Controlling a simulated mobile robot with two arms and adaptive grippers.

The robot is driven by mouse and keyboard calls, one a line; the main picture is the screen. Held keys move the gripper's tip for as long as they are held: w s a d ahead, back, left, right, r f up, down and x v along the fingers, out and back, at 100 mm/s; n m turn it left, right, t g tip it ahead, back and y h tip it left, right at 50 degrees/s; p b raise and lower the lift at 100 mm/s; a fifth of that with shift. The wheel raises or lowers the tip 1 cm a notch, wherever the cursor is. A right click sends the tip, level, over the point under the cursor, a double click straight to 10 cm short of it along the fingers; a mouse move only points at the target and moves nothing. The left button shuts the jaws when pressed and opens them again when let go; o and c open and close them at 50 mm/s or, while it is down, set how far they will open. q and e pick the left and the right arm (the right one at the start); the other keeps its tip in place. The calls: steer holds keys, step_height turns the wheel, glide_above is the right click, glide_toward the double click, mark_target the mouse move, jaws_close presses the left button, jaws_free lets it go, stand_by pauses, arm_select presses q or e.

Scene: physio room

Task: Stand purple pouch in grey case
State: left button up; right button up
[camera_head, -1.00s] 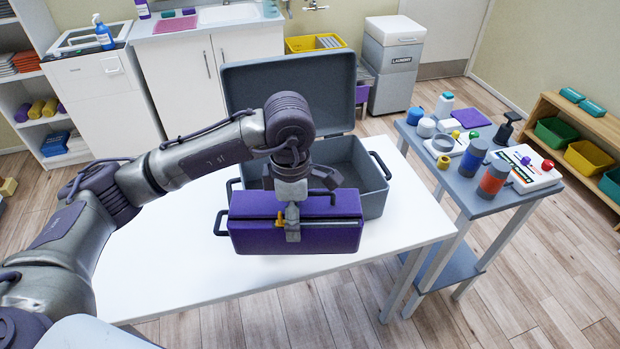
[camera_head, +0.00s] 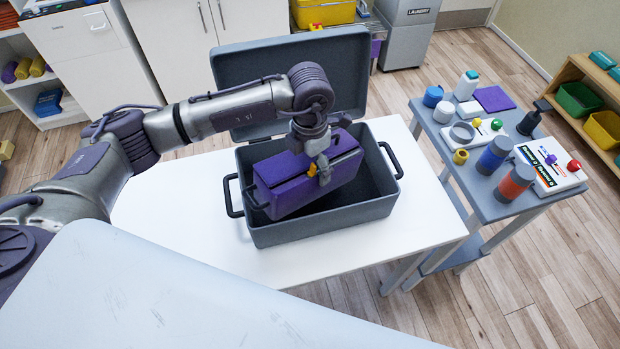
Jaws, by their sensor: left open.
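The purple pouch (camera_head: 290,192) is inside the open grey case (camera_head: 325,232) on the white table. It sits at an angle to the case walls, its right end higher in the picture, and its top stands above the rim. Whether it rests on the case floor is hidden. My left gripper (camera_head: 321,173) is at the pouch's top edge, with its jaws open; a finger shows over the front face. The case's lid (camera_head: 240,90) stands up at the back. My right gripper is not in view.
The white table (camera_head: 180,225) is clear left of and in front of the case. A grey side table (camera_head: 490,190) at right holds bottles, jars and a first-aid-like box. A case handle (camera_head: 392,160) sticks out at the right.

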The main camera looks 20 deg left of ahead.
arm_select(q)
step_height(320, 180, down, 4)
steer(key=shift+f, duration=0.25)
steer(key=shift+s+a+f+p, duration=0.1)
steer(key=shift+f+p, duration=0.1)
steer(key=shift+p, duration=0.1)
step_height(320, 180, down, 3)
steer(key=shift+s+f+p, duration=0.1)
steer(key=shift+s+p, duration=0.05)
steer(key=shift+p, duration=0.3)
steer(key=shift+f, duration=0.2)
steer(key=o, duration=1.4)
steer(key=shift+f, duration=0.1)
steer(key=shift+o, duration=0.2)
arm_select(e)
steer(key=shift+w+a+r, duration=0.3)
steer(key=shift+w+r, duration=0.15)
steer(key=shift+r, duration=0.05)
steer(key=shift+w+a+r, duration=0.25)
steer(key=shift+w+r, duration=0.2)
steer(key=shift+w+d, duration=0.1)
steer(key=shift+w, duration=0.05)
